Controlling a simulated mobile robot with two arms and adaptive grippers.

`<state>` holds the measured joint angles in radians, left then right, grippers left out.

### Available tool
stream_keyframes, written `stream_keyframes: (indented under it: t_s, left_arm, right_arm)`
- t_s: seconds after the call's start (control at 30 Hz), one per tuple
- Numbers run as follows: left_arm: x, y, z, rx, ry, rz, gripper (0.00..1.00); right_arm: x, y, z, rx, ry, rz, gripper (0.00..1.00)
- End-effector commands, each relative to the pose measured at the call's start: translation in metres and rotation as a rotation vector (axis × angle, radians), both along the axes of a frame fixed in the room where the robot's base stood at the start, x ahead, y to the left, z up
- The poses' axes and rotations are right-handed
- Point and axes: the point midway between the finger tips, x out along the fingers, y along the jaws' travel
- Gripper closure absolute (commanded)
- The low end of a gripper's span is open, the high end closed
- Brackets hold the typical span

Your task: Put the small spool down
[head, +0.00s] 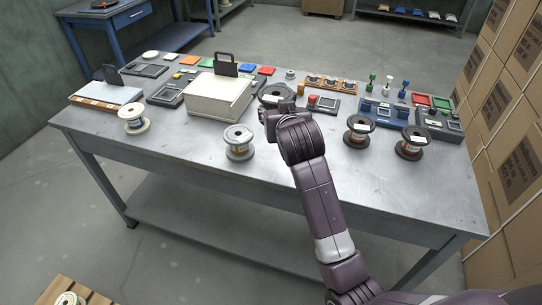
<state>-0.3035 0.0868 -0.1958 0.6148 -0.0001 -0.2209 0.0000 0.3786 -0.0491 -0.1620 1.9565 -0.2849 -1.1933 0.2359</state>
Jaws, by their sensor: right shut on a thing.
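My right gripper (273,114) is over the middle of the grey workbench (310,187), to the right of the cream box, with its arm coming in from the lower right. It is shut on a dark-flanged spool (277,92), partly hidden behind the gripper and wrist. I cannot tell whether this spool touches the bench. My left gripper is not in view.
The cream box (217,97) stands close left of the gripper. Dark devices (436,123), a red-topped button (312,100) and coloured trays (267,71) line the back. Stacked cartons (511,95) border the right side. The front strip of the bench between the spools is clear.

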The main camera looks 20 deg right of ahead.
Motion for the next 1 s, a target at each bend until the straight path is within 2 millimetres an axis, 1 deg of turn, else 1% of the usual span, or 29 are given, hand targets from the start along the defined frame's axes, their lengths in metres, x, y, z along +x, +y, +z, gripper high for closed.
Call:
stream_keyframes:
  t_s: [0.03,0.1,0.17,0.3,0.4,0.5,0.6,0.67,0.9,1.0]
  left_arm:
    - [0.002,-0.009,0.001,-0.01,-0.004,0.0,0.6]
    - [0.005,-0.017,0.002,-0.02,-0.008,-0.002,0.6]
    - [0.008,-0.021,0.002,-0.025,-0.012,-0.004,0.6]
    - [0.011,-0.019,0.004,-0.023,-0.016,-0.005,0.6]
    - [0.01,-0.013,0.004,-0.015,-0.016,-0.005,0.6]
    - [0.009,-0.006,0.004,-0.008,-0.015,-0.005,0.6]
    - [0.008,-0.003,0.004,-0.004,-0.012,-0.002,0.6]
    - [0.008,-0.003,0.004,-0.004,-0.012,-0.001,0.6]
    - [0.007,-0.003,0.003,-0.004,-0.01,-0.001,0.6]
    - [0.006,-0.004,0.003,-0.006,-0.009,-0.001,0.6]
  right_arm:
    - [0.0,0.0,-0.014,-0.003,0.001,0.0,1.0]
    - [0.0,0.0,-0.031,-0.002,0.0,0.002,1.0]
    - [0.0,0.0,-0.046,-0.002,0.0,0.002,1.0]
    - [0.0,0.001,-0.079,-0.002,-0.001,0.004,1.0]
    - [0.001,0.001,-0.098,-0.002,-0.004,0.003,1.0]
    - [0.001,0.001,-0.111,-0.001,-0.006,0.003,1.0]
    - [0.001,0.001,-0.117,-0.001,-0.008,0.003,1.0]
    - [0.001,0.001,-0.121,-0.001,-0.007,0.002,1.0]
    - [0.001,0.001,-0.154,-0.002,-0.005,0.003,1.0]
    - [0.001,0.001,-0.16,0.0,-0.007,0.004,1.0]
